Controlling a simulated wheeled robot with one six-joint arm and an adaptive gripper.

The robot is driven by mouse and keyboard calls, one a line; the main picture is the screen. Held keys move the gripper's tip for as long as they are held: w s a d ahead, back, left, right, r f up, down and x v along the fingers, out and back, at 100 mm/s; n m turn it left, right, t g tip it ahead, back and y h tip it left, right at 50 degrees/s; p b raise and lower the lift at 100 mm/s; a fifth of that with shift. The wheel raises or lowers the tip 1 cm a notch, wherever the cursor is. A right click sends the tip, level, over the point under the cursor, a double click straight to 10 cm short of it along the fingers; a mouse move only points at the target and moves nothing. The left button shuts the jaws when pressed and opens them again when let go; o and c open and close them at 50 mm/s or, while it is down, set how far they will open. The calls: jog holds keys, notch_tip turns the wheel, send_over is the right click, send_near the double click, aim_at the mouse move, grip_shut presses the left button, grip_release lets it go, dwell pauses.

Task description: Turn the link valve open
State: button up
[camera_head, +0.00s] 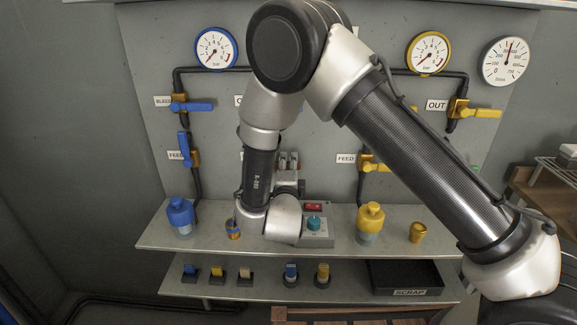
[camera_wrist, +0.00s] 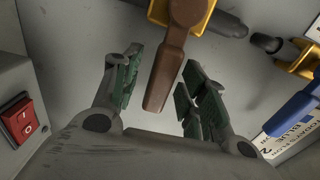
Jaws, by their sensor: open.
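A brown lever handle (camera_wrist: 172,62) on a brass valve body (camera_wrist: 203,12) shows in the wrist view. I take it for the link valve, though no label for it shows. The handle hangs down, slightly tilted, its free end between my fingers. My gripper (camera_wrist: 160,78) is open, one green-padded finger on each side of the lever, with visible gaps. In the head view my gripper (camera_head: 288,161) is at the panel's middle, above the shelf. My arm hides the lever there.
Blue levers (camera_head: 192,106) are at left, yellow levers (camera_head: 481,112) at right. Below stand a blue bottle (camera_head: 180,214), a yellow bottle (camera_head: 370,221) and a switch box (camera_head: 318,236). A red rocker switch (camera_wrist: 23,118) and a blue lever (camera_wrist: 294,108) flank my gripper in the wrist view.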

jog(key=shift+w, duration=0.25)
jog(key=shift+c, duration=0.2)
grip_shut()
